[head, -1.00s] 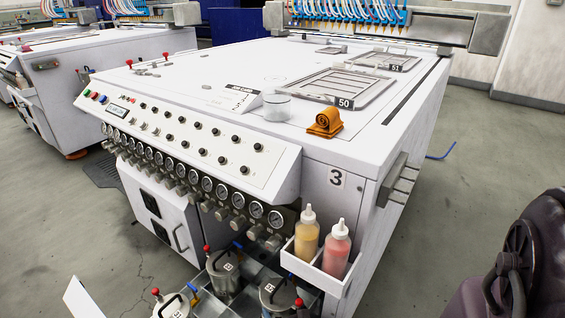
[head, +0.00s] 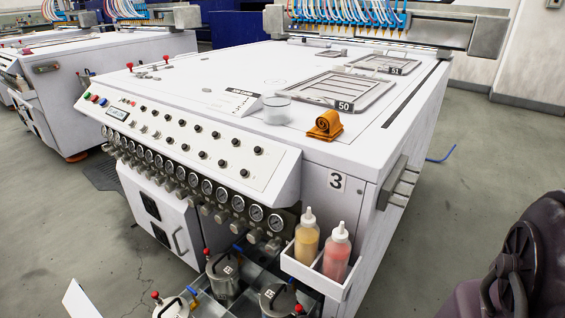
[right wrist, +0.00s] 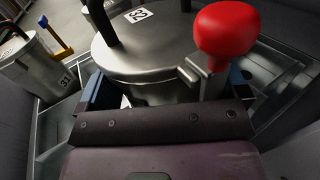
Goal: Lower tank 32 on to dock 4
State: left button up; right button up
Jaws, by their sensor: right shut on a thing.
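Tank 32 (right wrist: 150,70) is a round steel pot with a flat lid, a black handle and a red knob, seen close in the right wrist view. My right gripper (right wrist: 165,90) is shut on it, with a blue finger at each side. Metal tray walls (right wrist: 290,75) show around and below the tank; I cannot tell whether it touches the tray floor. In the head view a lidded tank (head: 278,300) is cut by the bottom edge; its number is too small to read. No dock 4 mark is legible. My left gripper is out of view.
Tank 31 (right wrist: 40,65) stands left of tank 32, with a yellow and blue valve lever. Other lidded tanks (head: 222,272) stand below the gauge panel (head: 200,190).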

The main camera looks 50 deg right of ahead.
jog(key=shift+w+f, duration=0.2)
jog(key=shift+f, duration=0.7)
dwell(0.7)
